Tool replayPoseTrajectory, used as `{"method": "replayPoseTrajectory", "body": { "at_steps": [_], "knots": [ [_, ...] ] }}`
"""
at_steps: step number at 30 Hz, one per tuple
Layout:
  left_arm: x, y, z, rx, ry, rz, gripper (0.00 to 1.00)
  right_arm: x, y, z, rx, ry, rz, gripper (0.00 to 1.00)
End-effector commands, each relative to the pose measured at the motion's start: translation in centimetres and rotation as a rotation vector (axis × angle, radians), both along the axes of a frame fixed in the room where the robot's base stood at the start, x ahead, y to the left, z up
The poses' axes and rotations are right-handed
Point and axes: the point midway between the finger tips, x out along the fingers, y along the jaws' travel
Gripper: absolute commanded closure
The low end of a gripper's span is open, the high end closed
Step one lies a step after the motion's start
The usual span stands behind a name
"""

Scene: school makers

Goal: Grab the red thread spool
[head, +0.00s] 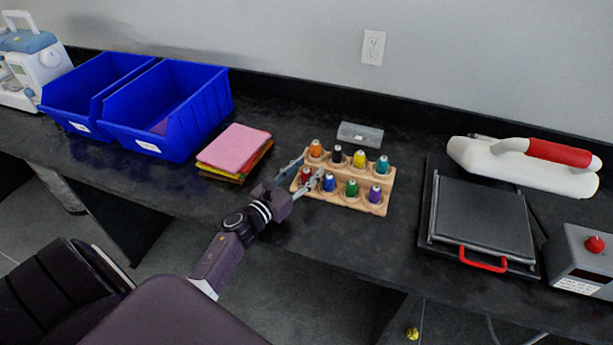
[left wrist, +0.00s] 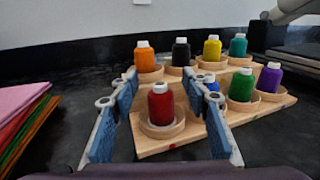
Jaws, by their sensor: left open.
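The red thread spool (head: 306,175) stands upright in the front-left cup of a wooden spool rack (head: 339,201). In the left wrist view the red spool (left wrist: 160,108) is near the middle, with a white top, in its round cup. My left gripper (head: 302,176) is at the front left corner of the rack, open. In the left wrist view its two blue-padded fingers (left wrist: 163,110) stand to the left and right of the red spool, with visible space on each side. Nothing is held. My right gripper is in neither view.
Blue (head: 329,182), green (head: 351,188) and purple (head: 375,194) spools stand to the right in the front row. Orange, black, yellow and teal spools fill the back row. Folded cloths (head: 235,147) and blue bins (head: 168,107) lie left; a hot press (head: 483,222) stands right.

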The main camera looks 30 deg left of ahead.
Motion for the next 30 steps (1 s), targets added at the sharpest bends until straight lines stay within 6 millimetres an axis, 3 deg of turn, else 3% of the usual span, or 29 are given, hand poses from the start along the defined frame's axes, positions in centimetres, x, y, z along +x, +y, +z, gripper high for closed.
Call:
{"method": "replayPoseTrajectory", "body": {
  "at_steps": [4, 15, 25, 30],
  "knots": [
    [0.0, 0.0, 0.0, 0.0, 0.0, 0.0, 0.57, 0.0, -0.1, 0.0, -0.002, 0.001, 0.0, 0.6],
    [-0.1, 0.0, 0.0, 0.0, 0.0, 0.0, 0.97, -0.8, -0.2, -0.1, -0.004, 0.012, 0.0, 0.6],
    [0.0, 0.0, 0.2, 0.001, 0.0, 0.0, 0.98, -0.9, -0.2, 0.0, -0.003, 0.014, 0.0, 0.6],
    [0.0, 0.1, 1.6, 0.004, -0.001, -0.001, 0.98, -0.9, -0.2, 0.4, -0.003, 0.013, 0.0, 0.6]
  ]
}}
